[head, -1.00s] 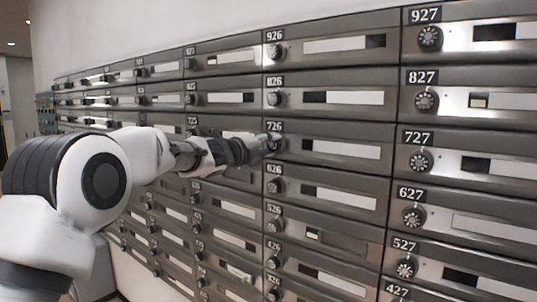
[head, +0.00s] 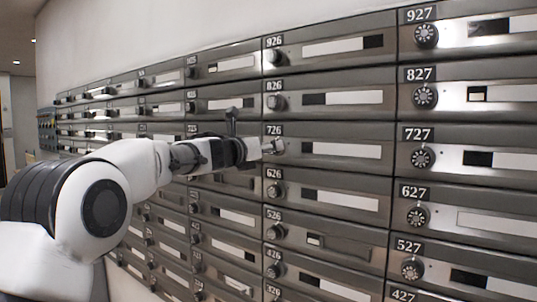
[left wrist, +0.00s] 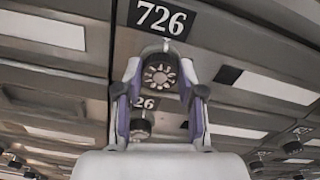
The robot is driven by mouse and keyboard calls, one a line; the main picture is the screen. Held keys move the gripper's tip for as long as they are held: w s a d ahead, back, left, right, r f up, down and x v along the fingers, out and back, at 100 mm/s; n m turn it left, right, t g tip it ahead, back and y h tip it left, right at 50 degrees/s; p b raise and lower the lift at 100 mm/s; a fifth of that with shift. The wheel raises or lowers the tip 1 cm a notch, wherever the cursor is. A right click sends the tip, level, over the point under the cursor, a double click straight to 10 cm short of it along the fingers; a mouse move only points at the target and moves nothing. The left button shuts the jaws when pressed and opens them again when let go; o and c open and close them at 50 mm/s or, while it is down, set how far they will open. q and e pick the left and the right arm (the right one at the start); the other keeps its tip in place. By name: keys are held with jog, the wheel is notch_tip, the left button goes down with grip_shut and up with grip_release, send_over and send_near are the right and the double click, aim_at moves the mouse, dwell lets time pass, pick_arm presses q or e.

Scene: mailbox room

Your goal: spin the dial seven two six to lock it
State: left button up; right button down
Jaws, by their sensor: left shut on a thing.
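The round black dial of box 726 (left wrist: 160,74) sits right under its 726 number plate (left wrist: 161,18) in the left wrist view. My left gripper (left wrist: 160,85) is at this dial, with one finger on each side of it, shut on it. In the head view my left gripper (head: 272,147) reaches box 726 from the left and covers most of the dial. The 726 plate (head: 273,129) shows just above the fingers. My right gripper is not in view.
Rows of grey metal mailboxes fill the wall, each with a dial and slot. Dial 826 (head: 277,102) is just above, dial 626 (head: 275,190) just below. Dial 727 (head: 422,158) is to the right. The space in front of the right-hand boxes is clear.

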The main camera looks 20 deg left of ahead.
pick_arm(q)
jog(key=shift+f+m+b, duration=0.15)
jog(key=shift+m+b, duration=0.2)
jog(key=shift+m, duration=0.45)
jog(key=o, duration=1.1)
jog(key=shift+w, duration=0.1)
jog(key=shift+o, duration=0.2)
jog(key=v, duration=1.2)
